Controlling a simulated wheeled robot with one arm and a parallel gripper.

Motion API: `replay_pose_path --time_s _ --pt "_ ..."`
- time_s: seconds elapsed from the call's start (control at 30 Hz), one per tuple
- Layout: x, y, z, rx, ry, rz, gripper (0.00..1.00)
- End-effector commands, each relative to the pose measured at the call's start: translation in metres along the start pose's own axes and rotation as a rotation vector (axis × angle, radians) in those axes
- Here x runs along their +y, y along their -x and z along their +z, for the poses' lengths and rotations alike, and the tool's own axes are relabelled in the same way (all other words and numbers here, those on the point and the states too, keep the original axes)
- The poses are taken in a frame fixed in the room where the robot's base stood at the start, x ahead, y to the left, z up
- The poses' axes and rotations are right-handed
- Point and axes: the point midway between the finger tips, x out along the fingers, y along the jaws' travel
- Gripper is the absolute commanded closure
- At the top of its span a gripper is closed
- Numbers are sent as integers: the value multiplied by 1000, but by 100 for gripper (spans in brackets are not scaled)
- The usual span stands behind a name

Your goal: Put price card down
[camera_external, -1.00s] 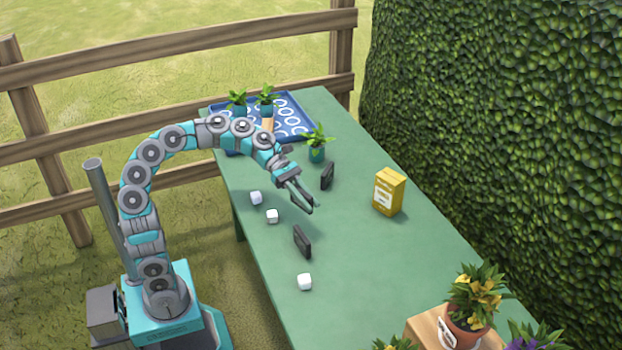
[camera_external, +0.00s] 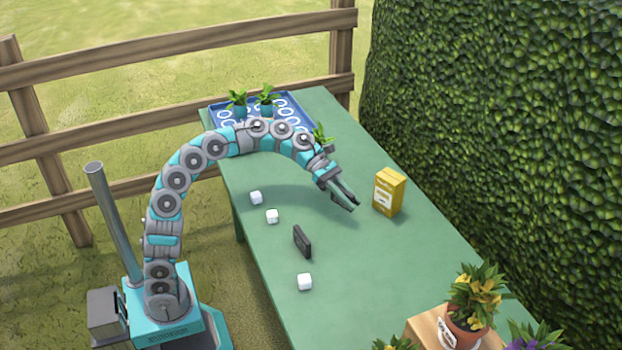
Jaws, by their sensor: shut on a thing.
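My gripper (camera_external: 352,206) is above the green table, left of the yellow box, with its fingers pointing down and to the right. It is shut on a thin thing, taken to be the price card, which is too small and dark between the fingers to make out. A dark upright slab (camera_external: 303,241) stands on the table below and left of my gripper. Another dark slab, seen earlier near the potted plant, is now hidden behind my arm.
A yellow box (camera_external: 389,192) stands close to the right of my gripper. White cubes (camera_external: 272,216) lie along the table's left side. A blue tray (camera_external: 290,107) with potted plants is at the far end. The table (camera_external: 375,270) is clear nearer the front.

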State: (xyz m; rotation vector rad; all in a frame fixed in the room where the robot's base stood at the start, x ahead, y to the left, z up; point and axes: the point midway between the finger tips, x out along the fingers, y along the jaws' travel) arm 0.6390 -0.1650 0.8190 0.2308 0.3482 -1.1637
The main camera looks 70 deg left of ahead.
Motion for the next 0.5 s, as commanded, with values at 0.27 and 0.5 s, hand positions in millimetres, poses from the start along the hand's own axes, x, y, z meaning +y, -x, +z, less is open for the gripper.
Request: replay_pose_path --time_s 0.27,0.5 --pt "18 -13 3 -1 0 1 100" --pt "18 -23 -20 -1 1 2 100"
